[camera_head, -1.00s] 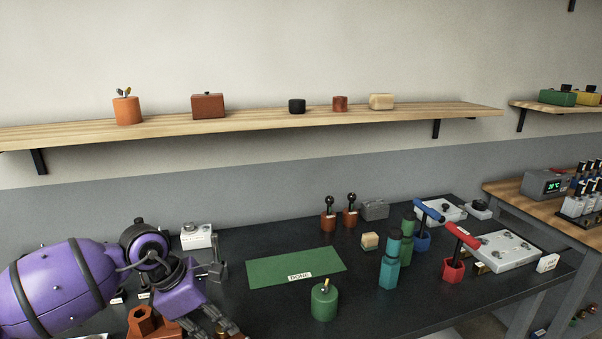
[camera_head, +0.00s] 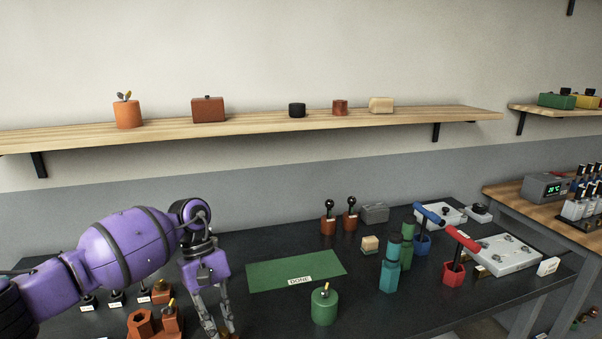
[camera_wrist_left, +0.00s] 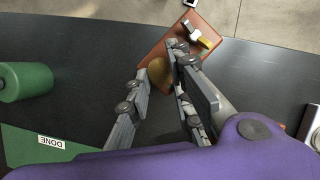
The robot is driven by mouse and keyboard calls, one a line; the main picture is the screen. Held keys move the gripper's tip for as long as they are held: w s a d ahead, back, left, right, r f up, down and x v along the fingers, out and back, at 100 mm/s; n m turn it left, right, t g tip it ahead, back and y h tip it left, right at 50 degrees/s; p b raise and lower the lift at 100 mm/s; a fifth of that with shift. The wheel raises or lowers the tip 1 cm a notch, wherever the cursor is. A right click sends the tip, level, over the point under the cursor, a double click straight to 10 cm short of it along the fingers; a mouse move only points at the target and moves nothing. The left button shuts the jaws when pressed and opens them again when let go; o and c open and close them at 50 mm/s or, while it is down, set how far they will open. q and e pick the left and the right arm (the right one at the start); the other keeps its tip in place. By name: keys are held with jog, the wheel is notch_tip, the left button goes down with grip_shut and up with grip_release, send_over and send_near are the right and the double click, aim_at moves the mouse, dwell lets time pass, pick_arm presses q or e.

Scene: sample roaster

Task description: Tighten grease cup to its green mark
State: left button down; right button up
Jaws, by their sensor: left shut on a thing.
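My left gripper (camera_head: 222,333) points down at the front of the dark bench, at the lower edge of the head view. In the left wrist view its fingers (camera_wrist_left: 157,64) are closed around a small brass-coloured round piece, which seems to be the grease cup (camera_wrist_left: 158,72). This piece sits at the near end of a reddish-brown block (camera_wrist_left: 205,22). The block carries a white-and-black fitting (camera_wrist_left: 189,29) and a yellow piece (camera_wrist_left: 206,43). I cannot make out a green mark on the cup. My right gripper is in neither view.
A green mat (camera_head: 265,274) labelled DONE lies right of my gripper, with a green cylinder (camera_head: 324,306) in front of it. Reddish-brown fixtures (camera_head: 141,326) stand left of the gripper. Teal bottles (camera_head: 390,270) and red and blue T-handled tools stand farther right. The bench's front edge is close.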

pick_arm(q)
jog(key=m, duration=0.1)
jog(key=m+y, duration=0.1)
jog(key=m, duration=0.2)
jog(key=shift+d+f+m+g+y, duration=0.2)
jog(key=shift+d+m+g+y, duration=0.1)
jog(key=shift+y, duration=0.1)
jog(key=m, duration=0.2)
jog(key=m+y, duration=0.1)
jog(key=m, duration=0.1)
jog(key=shift+d+y, duration=0.15)
jog(key=shift+y, duration=0.15)
jog(key=c, duration=1.4)
grip_release()
jog(key=shift+f, duration=0.1)
jog(key=shift+c, duration=0.2)
jog(key=shift+w, duration=0.1)
jog(key=shift+r, duration=0.25)
jog(key=shift+r, duration=3)
